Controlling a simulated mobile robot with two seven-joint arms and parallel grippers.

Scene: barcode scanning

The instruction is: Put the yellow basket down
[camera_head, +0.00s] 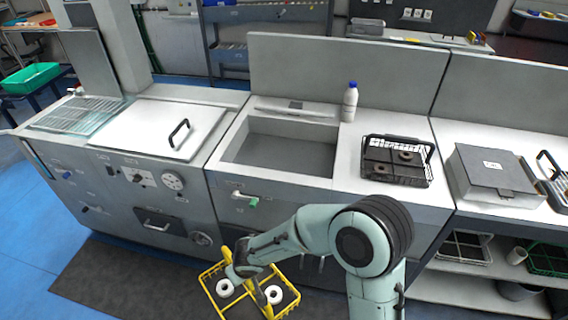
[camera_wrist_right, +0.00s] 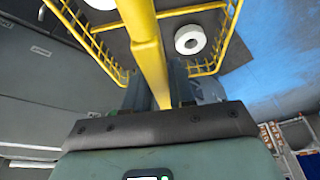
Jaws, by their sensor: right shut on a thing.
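The yellow basket (camera_head: 288,309) is a wire basket with a yellow handle, at the bottom middle of the head view, in front of the counter. Two white ring-shaped parts (camera_head: 224,288) lie in it, one in each half. My right gripper (camera_head: 243,270) is shut on the basket's handle. In the right wrist view the yellow handle bar (camera_wrist_right: 147,50) runs between the fingers (camera_wrist_right: 158,92), with the basket's wire sides and a white ring beyond. The basket appears held above the dark floor mat. My left gripper is not in view.
A black basket (camera_head: 394,182) with dark round parts stands on the counter right of the sink basin (camera_head: 280,147). A white bottle (camera_head: 350,103) stands behind it. A grey box (camera_head: 494,172) is farther right. The closed lid (camera_head: 160,128) is at left. A dark mat (camera_head: 130,283) covers the floor.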

